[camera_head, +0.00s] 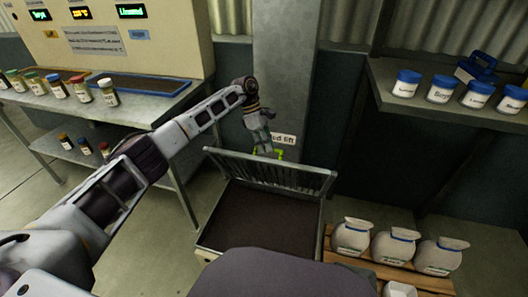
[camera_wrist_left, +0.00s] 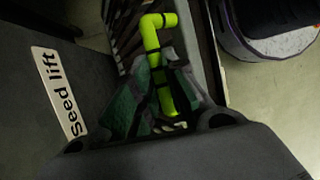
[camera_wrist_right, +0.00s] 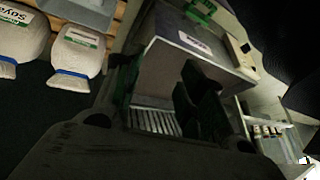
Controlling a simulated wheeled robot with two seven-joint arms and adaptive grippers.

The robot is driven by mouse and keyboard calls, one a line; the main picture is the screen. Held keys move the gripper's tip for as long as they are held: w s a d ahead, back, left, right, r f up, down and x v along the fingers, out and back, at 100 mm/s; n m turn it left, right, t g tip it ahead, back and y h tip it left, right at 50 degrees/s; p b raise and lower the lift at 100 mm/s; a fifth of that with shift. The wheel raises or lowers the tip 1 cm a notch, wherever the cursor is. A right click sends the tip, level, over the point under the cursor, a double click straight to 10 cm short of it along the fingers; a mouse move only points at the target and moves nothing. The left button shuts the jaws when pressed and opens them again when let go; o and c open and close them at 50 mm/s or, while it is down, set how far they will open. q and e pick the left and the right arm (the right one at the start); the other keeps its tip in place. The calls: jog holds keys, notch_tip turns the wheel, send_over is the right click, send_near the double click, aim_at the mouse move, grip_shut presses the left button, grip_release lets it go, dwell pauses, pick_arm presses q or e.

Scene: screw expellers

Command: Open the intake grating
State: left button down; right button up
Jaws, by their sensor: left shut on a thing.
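The intake grating (camera_head: 270,172), a grey barred frame, stands tilted up at the back of the dark intake hopper (camera_head: 208,240), whose inside shows below it. Its yellow-green handle (camera_head: 279,153) is at the upper edge; it also shows in the left wrist view (camera_wrist_left: 152,42). My left gripper (camera_head: 266,148) is shut on this handle, with its fingers (camera_wrist_left: 160,98) on both sides of the bar. My right gripper (camera_wrist_right: 165,95) shows only in its own wrist view, fingers apart and nothing visibly held. The head view does not show it.
A grey post with a "Seed lift" sign (camera_head: 283,139) stands behind the grating. White sacks (camera_head: 394,246) on a wooden pallet (camera_head: 410,276) are at the right. A shelf (camera_head: 430,108) with jars is above them. A bench (camera_head: 150,106) with bottles is at the left.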

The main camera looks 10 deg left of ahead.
pick_arm(q)
jog(key=shift+w+a+f+b, duration=0.15)
jog(key=shift+w+b, duration=0.25)
jog(key=shift+w, duration=0.7)
pick_arm(e)
jog(key=f, duration=0.2)
jog(key=shift+s+a+f, duration=0.1)
jog(key=shift+a+f, duration=0.15)
jog(key=shift+f, duration=0.1)
pick_arm(q)
jog(key=c, duration=1.9)
grip_release()
jog(key=o, duration=0.4)
jog(key=shift+w+f, duration=0.2)
jog(key=shift+w, duration=0.05)
jog(key=shift+o, duration=0.2)
jog(key=v, duration=1.2)
jog(key=shift+d+r, duration=0.25)
jog(key=shift+r, duration=0.05)
pick_arm(e)
jog(key=shift+w+r, duration=0.2)
jog(key=shift+w, duration=0.15)
